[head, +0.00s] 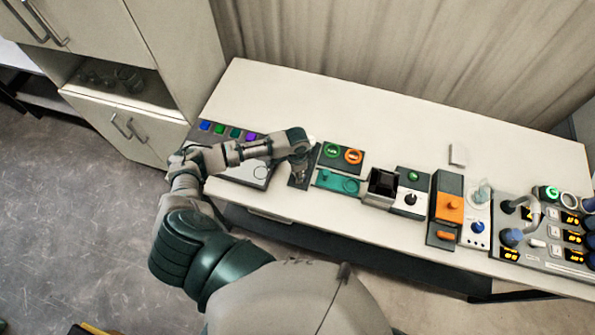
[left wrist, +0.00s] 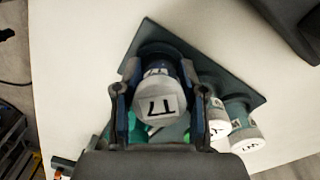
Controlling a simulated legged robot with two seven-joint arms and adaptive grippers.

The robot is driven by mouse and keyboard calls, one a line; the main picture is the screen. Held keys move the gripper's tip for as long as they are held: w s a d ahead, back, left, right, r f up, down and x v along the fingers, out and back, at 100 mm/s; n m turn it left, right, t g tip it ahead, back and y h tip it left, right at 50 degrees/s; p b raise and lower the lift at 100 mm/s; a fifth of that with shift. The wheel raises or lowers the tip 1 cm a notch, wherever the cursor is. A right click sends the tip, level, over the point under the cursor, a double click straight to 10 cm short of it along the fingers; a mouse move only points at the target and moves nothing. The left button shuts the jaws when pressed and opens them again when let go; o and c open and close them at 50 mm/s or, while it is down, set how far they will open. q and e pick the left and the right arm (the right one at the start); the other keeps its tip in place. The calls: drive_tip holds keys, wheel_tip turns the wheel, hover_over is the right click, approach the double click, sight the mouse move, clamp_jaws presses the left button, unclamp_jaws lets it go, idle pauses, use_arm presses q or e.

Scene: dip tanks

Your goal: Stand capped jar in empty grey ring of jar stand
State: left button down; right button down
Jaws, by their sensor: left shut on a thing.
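My left gripper (left wrist: 163,104) is shut on a capped jar (left wrist: 160,84), its fingers on either side of the jar. The jar has a pale grey lid with a white label and dark marks. In the head view the gripper (head: 300,168) is over the dark jar stand (head: 313,167) on the bench. The left wrist view shows the stand's dark green plate (left wrist: 250,98) beneath. Dark curved parts show behind the held jar; I cannot tell whether it sits in a ring. The grey ring is not clearly seen. My right gripper is out of view.
Two other white-lidded jars (left wrist: 215,120) (left wrist: 243,130) stand close on the right in the left wrist view. On the bench, a panel with coloured buttons (head: 248,172) is left of the stand, and a green-and-orange ring panel (head: 340,159) is right. The bench behind is mostly clear.

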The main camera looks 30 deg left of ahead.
use_arm(q)
drive_tip(key=shift+f, duration=0.1)
drive_tip(key=c, duration=0.7)
unclamp_jaws()
drive_tip(key=shift+o, duration=0.2)
drive_tip(key=shift+f+b, duration=0.25)
drive_tip(key=shift+b, duration=0.4)
drive_tip(key=shift+r+b, duration=0.25)
drive_tip(key=shift+b, duration=0.05)
wheel_tip(320, 180, up, 17)
drive_tip(key=w, duration=0.1)
drive_tip(key=shift+b, duration=0.45)
drive_tip(key=shift+s, duration=0.1)
